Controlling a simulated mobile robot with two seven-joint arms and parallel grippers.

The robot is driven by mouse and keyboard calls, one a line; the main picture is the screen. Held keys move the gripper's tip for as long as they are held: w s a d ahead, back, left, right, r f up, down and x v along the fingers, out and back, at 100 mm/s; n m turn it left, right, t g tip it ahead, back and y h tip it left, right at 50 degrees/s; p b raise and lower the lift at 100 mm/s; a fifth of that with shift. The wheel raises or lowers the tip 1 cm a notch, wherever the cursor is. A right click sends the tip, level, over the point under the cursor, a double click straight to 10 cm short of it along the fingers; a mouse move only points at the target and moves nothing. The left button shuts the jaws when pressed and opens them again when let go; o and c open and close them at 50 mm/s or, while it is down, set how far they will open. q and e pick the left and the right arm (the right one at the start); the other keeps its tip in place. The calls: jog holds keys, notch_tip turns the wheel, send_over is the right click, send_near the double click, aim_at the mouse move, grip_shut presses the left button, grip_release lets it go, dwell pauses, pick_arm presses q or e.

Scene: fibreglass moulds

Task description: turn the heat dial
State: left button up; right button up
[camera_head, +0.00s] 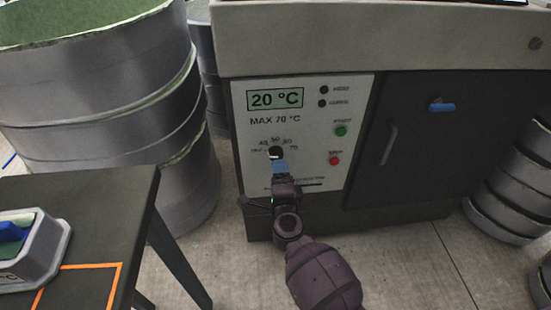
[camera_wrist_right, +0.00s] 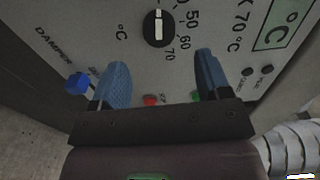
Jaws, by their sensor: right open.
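The heat dial (camera_head: 275,152) is a small black knob on the white control panel (camera_head: 352,100). It also shows in the right wrist view (camera_wrist_right: 158,28), with a white pointer bar and printed numbers around it. The panel's display (camera_head: 275,99) reads 20 °C, with "MAX 70 °C" printed below. My right gripper (camera_head: 281,168) is in front of the panel just below the dial, partly covering the lower panel. In the right wrist view its two blue fingers (camera_wrist_right: 162,68) are apart, with nothing between them. The dial lies beyond the fingertips. My left gripper is out of view.
A green button (camera_head: 341,131) and a red button (camera_head: 334,161) sit right of the dial. The dark cabinet door (camera_head: 425,140) has a handle. Grey round moulds (camera_head: 105,85) stand at left, near a dark table (camera_head: 120,205). A blue knob (camera_wrist_right: 76,84) shows near "DAMPER".

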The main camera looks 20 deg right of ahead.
aim_at(276, 157)
jog(key=x, duration=0.2)
jog(key=b+x, duration=0.1)
jog(key=x, duration=0.2)
jog(key=shift+f, duration=0.2)
jog(key=shift+x, duration=0.95)
jog(key=shift+r, duration=0.1)
jog(key=shift+c, duration=0.3)
jog(key=c, duration=0.9)
jog(key=shift+o, duration=0.2)
jog(key=shift+m, duration=0.4)
jog(key=m, duration=0.3)
jog(key=shift+m, duration=0.3)
jog(key=shift+m+b, duration=0.4)
jog(key=shift+m, duration=1.2)
